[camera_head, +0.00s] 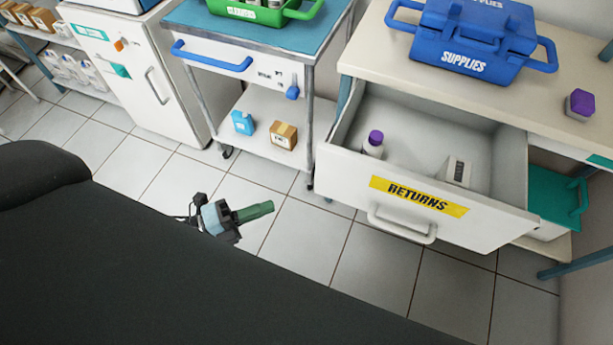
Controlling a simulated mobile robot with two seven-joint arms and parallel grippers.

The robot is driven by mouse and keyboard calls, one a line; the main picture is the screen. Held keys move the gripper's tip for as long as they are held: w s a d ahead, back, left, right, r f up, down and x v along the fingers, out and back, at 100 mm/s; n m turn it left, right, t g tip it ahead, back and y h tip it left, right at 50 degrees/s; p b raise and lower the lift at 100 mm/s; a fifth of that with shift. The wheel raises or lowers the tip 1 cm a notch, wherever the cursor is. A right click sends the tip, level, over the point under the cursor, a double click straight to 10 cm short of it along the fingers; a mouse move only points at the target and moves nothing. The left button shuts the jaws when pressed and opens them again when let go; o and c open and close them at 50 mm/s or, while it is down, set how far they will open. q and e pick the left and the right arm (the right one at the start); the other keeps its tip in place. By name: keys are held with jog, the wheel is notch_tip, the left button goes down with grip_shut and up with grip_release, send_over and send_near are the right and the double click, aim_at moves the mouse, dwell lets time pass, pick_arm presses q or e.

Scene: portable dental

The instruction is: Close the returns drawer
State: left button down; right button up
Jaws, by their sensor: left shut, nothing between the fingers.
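The returns drawer (345,168) stands pulled open from under the counter on the right. Its white front bears a yellow label reading RETURNS and a white bar handle (402,225). Inside lie a white bottle with a purple cap (373,144) and a small grey-white item (457,171). My left gripper (256,211) is over the tiled floor, left of the drawer front and apart from it. Its green fingers are shut and empty, pointing right. My right gripper is not in view.
A blue SUPPLIES case (470,45) and a purple-capped item (579,104) stand on the counter (385,50). A trolley (185,19) with a blue handle and lower shelf stands left of the drawer. A white fridge-like cabinet (125,75) is farther left. Tiled floor before the drawer is clear.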

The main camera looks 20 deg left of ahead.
pick_arm(q)
send_near(332, 171)
jog(key=s+d+x, duration=0.1)
jog(key=x, duration=0.4)
jog(key=shift+w+a, duration=0.2)
jog(key=shift+w, duration=0.55)
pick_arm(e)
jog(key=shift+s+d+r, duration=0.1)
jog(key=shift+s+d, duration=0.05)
pick_arm(q)
jog(key=shift+w, duration=0.1)
